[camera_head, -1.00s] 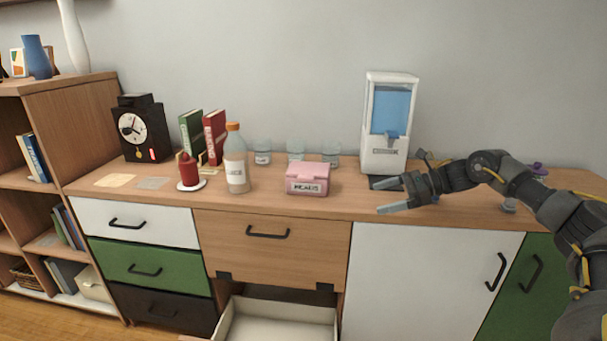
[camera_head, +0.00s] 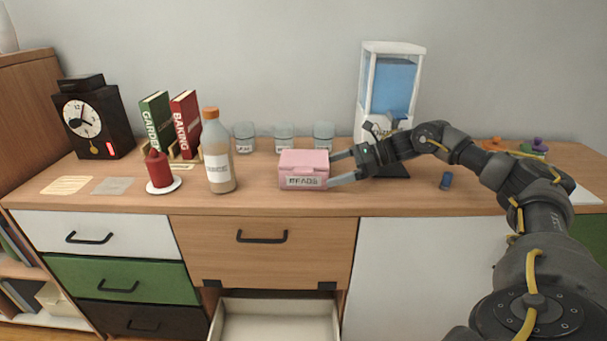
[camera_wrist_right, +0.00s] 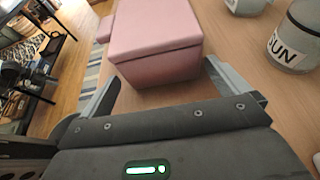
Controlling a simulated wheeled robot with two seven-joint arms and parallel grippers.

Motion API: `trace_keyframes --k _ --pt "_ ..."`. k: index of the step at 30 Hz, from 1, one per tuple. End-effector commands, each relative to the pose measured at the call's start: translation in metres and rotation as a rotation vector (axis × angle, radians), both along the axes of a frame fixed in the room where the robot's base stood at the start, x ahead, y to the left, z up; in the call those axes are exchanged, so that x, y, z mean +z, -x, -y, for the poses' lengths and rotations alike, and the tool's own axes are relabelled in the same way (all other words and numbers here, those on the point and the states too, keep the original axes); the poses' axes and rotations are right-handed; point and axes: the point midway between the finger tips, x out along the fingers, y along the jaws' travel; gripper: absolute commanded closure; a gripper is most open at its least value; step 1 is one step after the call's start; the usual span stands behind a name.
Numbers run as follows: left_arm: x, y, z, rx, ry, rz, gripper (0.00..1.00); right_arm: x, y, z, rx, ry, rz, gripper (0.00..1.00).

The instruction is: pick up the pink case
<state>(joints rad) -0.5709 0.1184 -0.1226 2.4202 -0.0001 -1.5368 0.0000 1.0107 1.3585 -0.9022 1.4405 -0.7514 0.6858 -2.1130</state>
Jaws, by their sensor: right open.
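The pink case (camera_head: 303,168), a small box with a lid and a label reading BEADS, sits upright on the wooden cabinet top. My right gripper (camera_head: 340,167) is open at the right side of the case, its fingertips by the case's right end. In the right wrist view the pink case (camera_wrist_right: 155,45) lies ahead of the palm, its near end between the two open fingers (camera_wrist_right: 175,88). I cannot tell whether the fingers touch it. My left gripper is not in view.
A juice bottle (camera_head: 218,155) and a red candle (camera_head: 159,170) on a white plate stand left of the case. Glass jars (camera_head: 284,137) stand behind it. A dispenser (camera_head: 390,85) is behind my right arm. An open drawer (camera_head: 275,322) is below.

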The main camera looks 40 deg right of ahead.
Motion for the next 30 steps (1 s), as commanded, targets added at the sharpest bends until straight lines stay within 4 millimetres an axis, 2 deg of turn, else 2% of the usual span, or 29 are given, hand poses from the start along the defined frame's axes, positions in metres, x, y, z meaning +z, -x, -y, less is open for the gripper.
trace_keyframes --k 8,18,27,30 --pt "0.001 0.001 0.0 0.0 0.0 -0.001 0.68 -0.003 -0.008 -0.01 0.003 -0.001 0.0 0.0" --pt "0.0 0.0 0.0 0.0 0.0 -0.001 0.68 -0.017 -0.036 -0.041 0.003 -0.002 0.001 0.0" --pt "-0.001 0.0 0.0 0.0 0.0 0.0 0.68 -0.019 -0.039 -0.045 0.003 0.0 0.001 0.0" --pt "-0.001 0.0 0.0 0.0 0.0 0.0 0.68 -0.019 -0.039 -0.045 0.004 0.0 0.001 0.12"
